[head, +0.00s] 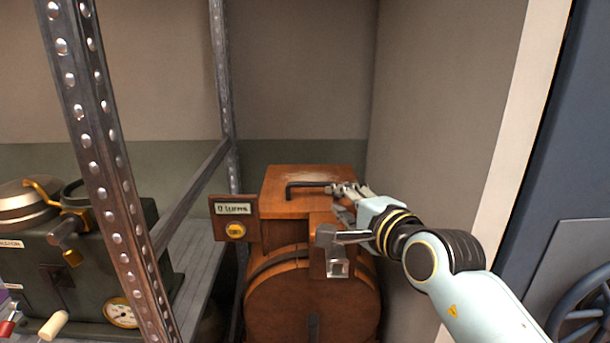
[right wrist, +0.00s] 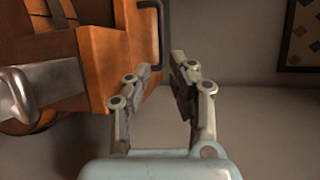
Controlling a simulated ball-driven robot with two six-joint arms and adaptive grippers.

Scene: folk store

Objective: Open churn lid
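The wooden churn (head: 312,295) stands in the corner, with a round barrel front and a boxy top. Its lid (head: 325,175) lies flat and looks closed, with a dark bent handle (head: 305,184) on top. My right gripper (head: 345,195) is at the right end of the lid, close to the handle. Contact cannot be told. My left gripper is out of view.
A small plaque (head: 233,208) with a counter and yellow knob is fixed at the churn's left. A metal crank (head: 338,240) sits on its front. A riveted shelf post (head: 105,170) and dark machine (head: 85,265) stand left. The wall (head: 440,110) is close on the right.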

